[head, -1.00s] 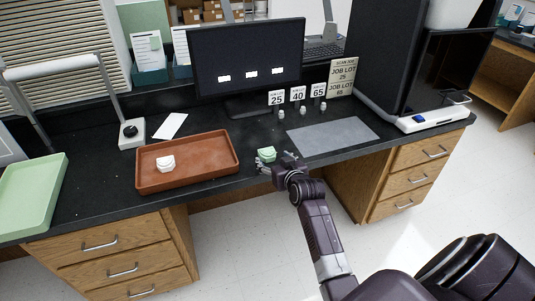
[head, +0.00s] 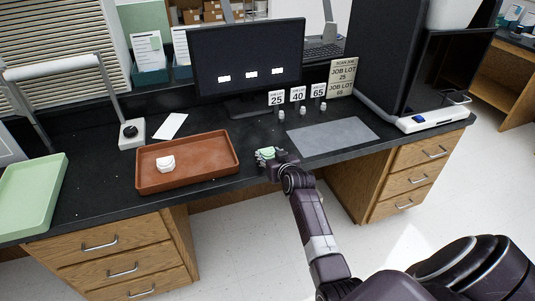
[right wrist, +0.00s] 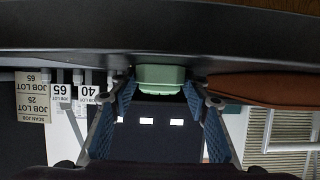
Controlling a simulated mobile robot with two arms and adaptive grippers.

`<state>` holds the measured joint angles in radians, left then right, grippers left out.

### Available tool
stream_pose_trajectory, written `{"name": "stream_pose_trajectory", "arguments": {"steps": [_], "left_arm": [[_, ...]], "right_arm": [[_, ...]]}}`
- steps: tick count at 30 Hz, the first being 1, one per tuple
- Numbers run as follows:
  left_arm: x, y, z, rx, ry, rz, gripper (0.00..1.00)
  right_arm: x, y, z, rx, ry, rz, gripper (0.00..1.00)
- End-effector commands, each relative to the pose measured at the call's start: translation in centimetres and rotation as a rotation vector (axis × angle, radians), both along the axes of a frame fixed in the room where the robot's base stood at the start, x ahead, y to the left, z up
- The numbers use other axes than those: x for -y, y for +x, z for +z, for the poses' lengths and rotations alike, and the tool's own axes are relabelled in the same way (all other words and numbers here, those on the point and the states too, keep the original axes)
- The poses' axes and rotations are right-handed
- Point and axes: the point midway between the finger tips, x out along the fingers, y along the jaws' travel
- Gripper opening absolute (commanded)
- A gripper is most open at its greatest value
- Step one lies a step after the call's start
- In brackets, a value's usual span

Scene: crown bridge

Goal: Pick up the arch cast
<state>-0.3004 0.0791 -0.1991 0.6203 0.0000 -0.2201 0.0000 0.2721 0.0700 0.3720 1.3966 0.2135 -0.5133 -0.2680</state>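A small light green arch cast (head: 267,151) sits on the black counter near its front edge, right of the brown tray. My right gripper (head: 268,155) is low at the counter with its fingers around the cast. In the right wrist view, which is upside down, the green cast (right wrist: 161,78) shows between the blue-padded fingertips (right wrist: 160,90). The fingers are spread apart, one on each side; whether they touch the cast is hard to tell. A white cast (head: 166,163) lies in the brown tray. My left gripper is not in view.
The brown tray (head: 215,171) is left of my right gripper. A grey mat (head: 348,133) lies to the right. Number signs 25, 40 and 65 (head: 318,90) with small pieces stand behind, near the monitor (head: 247,55). A green tray (head: 25,205) is far left.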

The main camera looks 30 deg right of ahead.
Motion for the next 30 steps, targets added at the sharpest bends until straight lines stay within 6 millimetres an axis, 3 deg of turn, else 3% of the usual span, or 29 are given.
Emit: {"name": "stream_pose_trajectory", "arguments": {"steps": [1,6,19,23,30], "left_arm": [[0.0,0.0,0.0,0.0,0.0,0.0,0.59],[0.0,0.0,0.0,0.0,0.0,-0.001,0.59],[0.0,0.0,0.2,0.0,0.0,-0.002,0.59],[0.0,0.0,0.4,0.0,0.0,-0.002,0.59],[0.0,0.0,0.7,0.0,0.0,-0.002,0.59]], "right_arm": [[0.0,0.0,0.0,0.0,0.0,0.0,0.34],[0.0,0.0,0.0,0.0,0.0,0.0,0.15],[0.0,0.1,1.2,0.003,0.0,0.001,0.15],[0.0,0.1,3.3,0.006,-0.003,-0.001,0.15],[0.0,0.1,9.8,0.009,-0.003,0.0,0.15]]}}
